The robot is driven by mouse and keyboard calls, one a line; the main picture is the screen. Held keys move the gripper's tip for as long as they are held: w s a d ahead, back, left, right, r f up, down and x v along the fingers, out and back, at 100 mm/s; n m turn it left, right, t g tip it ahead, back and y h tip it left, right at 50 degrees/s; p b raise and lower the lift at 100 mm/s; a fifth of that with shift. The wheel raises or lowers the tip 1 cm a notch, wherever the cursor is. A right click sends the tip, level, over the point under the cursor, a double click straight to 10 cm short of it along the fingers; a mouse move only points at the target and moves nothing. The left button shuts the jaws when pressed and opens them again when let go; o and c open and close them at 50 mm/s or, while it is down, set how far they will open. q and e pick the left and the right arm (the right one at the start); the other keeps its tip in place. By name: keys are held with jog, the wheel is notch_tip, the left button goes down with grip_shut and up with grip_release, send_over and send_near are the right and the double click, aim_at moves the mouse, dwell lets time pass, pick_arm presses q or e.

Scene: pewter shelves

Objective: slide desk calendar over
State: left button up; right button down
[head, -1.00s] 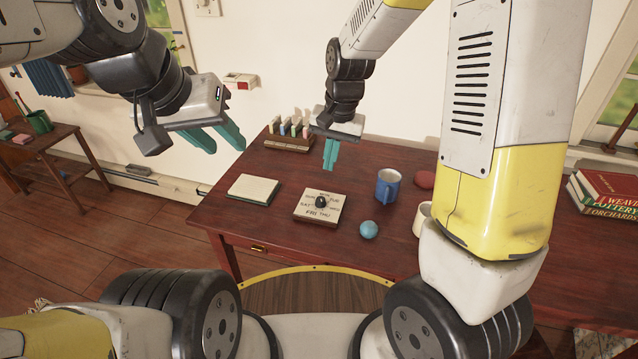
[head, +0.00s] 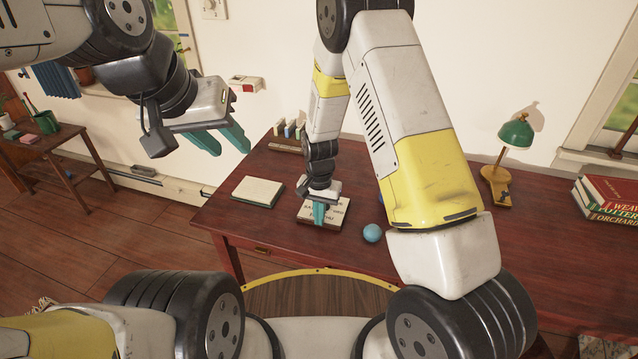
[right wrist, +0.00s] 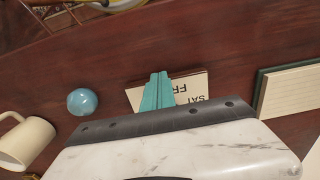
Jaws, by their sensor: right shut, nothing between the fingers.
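The desk calendar (head: 334,214) is a flat cream block with day names, lying on the dark red desk. It also shows in the right wrist view (right wrist: 196,86), partly hidden behind my fingers. My right gripper (head: 319,214) is shut and empty, with its teal fingertips pointing down at the calendar's middle. In the right wrist view the fingers (right wrist: 158,90) overlap the calendar; I cannot tell whether they touch it. My left gripper (head: 222,140) is held up in the air left of the desk, its two teal fingers apart.
A notepad (head: 258,190) lies left of the calendar and a light blue ball (head: 372,233) sits close to its right. A cream mug (right wrist: 27,140) shows in the right wrist view. A green lamp (head: 515,135) and stacked books (head: 606,199) stand farther right.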

jog(key=shift+w+d+r, duration=0.1)
jog(key=shift+w+d, duration=0.1)
jog(key=shift+w, duration=0.45)
jog(key=shift+w+d, duration=0.2)
jog(key=shift+w, duration=0.4)
jog(key=shift+w+d+r, duration=0.1)
jog(key=shift+w+d, duration=0.1)
jog(key=shift+w, duration=0.45)
